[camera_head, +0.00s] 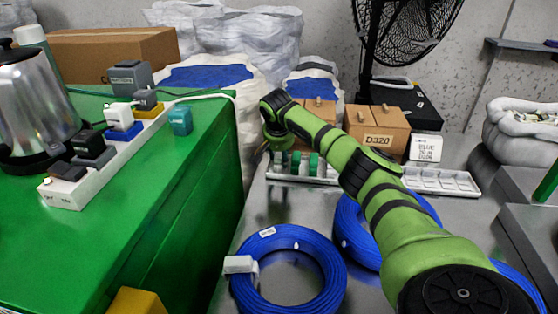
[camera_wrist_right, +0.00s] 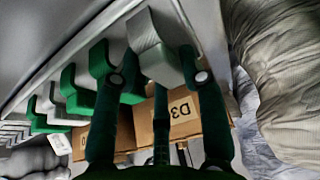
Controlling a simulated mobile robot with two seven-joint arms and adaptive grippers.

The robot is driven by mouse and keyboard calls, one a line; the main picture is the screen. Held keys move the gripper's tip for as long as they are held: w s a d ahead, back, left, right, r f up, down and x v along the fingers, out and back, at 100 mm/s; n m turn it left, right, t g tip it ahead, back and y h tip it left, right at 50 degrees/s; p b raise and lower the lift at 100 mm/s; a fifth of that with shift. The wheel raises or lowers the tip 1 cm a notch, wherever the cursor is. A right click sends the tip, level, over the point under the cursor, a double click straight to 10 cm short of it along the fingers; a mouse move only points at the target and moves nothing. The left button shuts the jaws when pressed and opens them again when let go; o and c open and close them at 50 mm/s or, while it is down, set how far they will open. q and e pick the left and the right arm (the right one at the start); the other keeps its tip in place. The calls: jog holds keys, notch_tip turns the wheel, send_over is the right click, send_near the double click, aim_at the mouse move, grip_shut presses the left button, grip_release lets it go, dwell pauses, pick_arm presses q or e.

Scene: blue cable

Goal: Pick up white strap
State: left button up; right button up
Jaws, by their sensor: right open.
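In the right wrist view a pale, whitish strap-like piece (camera_wrist_right: 150,40) stands at the end of a row of green pieces (camera_wrist_right: 78,92). My right gripper (camera_wrist_right: 158,62) is open, its dark green fingers on either side of this piece; I cannot tell whether they touch it. In the head view my right gripper (camera_head: 272,150) is small and partly hidden behind its arm, at the left end of a white slotted rack (camera_head: 330,181) holding green pieces. A white wrap (camera_head: 240,265) is around a blue cable coil (camera_head: 325,262). My left gripper is not in view.
A green box-like bench (camera_head: 190,190) with a power strip (camera_head: 75,188) and a kettle (camera_head: 35,110) is at left. Cardboard boxes (camera_head: 376,130) and a black fan (camera_head: 405,30) stand behind the rack. White sacks (camera_head: 250,40) are at the back.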

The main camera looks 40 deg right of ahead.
jog(key=shift+w+d+f, duration=0.15)
jog(key=shift+d+f, duration=0.05)
jog(key=shift+f, duration=0.4)
jog(key=c, duration=0.5)
jog(key=shift+r, duration=0.15)
